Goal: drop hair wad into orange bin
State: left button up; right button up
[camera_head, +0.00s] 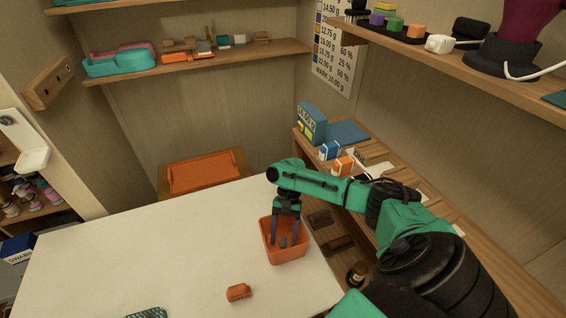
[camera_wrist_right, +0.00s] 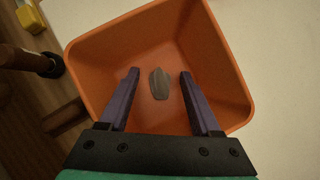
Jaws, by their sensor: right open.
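The orange bin (camera_head: 284,256) stands on the white table near its right edge. It also fills much of the right wrist view (camera_wrist_right: 100,60). The hair wad, a small grey lump (camera_wrist_right: 159,84), shows inside the bin between my fingers in that view, with a gap to each finger. It also shows as a dark grey spot in the bin in the head view (camera_head: 283,241). My right gripper (camera_head: 284,238) points down into the bin with its purple fingers apart. It also shows at the bottom of the right wrist view (camera_wrist_right: 160,88). My left gripper is not in view.
A wooden side shelf (camera_head: 375,182) with boxes runs along the right. An orange tray (camera_head: 204,172) sits behind the table. The table's left part is largely clear.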

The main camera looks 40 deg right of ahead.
jog(key=b+v, duration=0.2)
jog(key=v, duration=1.2)
jog(key=shift+r, duration=0.2)
